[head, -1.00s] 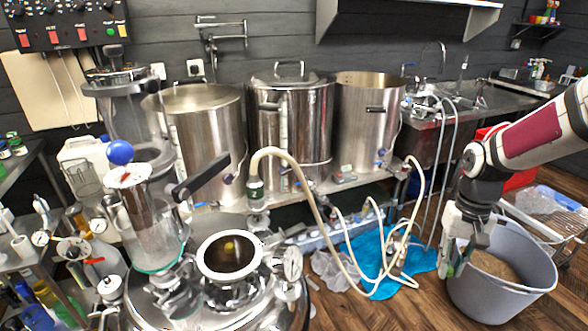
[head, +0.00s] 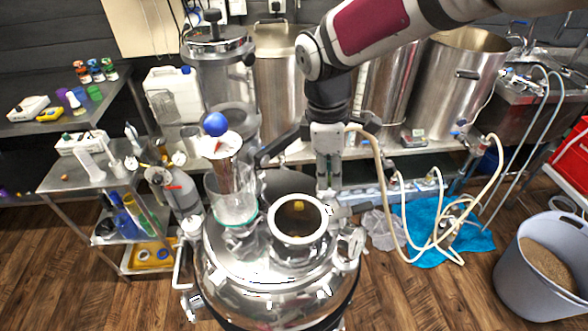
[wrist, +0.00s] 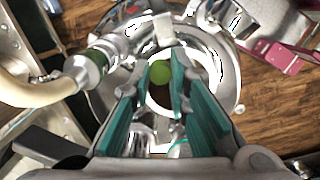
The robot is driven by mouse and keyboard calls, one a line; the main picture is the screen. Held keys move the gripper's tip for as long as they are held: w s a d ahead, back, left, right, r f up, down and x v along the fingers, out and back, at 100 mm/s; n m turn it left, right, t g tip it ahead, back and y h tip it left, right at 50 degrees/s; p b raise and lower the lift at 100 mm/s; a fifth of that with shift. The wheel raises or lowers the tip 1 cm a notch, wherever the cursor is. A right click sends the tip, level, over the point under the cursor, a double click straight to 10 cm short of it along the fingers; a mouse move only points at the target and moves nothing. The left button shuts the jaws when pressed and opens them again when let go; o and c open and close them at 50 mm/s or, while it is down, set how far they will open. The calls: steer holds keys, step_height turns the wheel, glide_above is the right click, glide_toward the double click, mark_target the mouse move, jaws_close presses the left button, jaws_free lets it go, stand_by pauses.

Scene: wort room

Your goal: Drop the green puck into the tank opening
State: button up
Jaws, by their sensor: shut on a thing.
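The green puck (wrist: 159,70) shows between my fingertips in the wrist view, and my gripper (wrist: 169,82) is shut on it. The puck cannot be made out in the head view. The round tank opening has a pale rim (head: 300,239) on top of the shiny steel tank (head: 265,289). In the wrist view the rim (wrist: 236,82) lies beyond my fingers, with the puck seen against the dark opening. In the head view my gripper (head: 328,190) points down, just behind and right of the opening. A small yellow spot shows inside the opening.
A glass vessel with a blue ball (head: 215,124) on top stands left of the opening. A pale hose (head: 380,165) and tall steel pots stand behind. A grey bucket (head: 535,275) is at the right.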

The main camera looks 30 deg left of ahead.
steer(key=s+a+r+n, duration=0.2)
steer(key=s+a+n, duration=0.1)
steer(key=s+a, duration=0.15)
step_height(320, 180, down, 9)
steer(key=b, duration=0.2)
steer(key=shift+s+d, duration=0.15)
steer(key=shift+s, duration=0.3)
steer(key=shift+r, duration=0.1)
stand_by(0.3)
steer(key=o, duration=0.7)
steer(key=shift+o, duration=0.2)
steer(key=shift+r, duration=0.1)
step_height(320, 180, up, 12)
steer(key=a, duration=0.1)
steer(key=shift+s, duration=0.45)
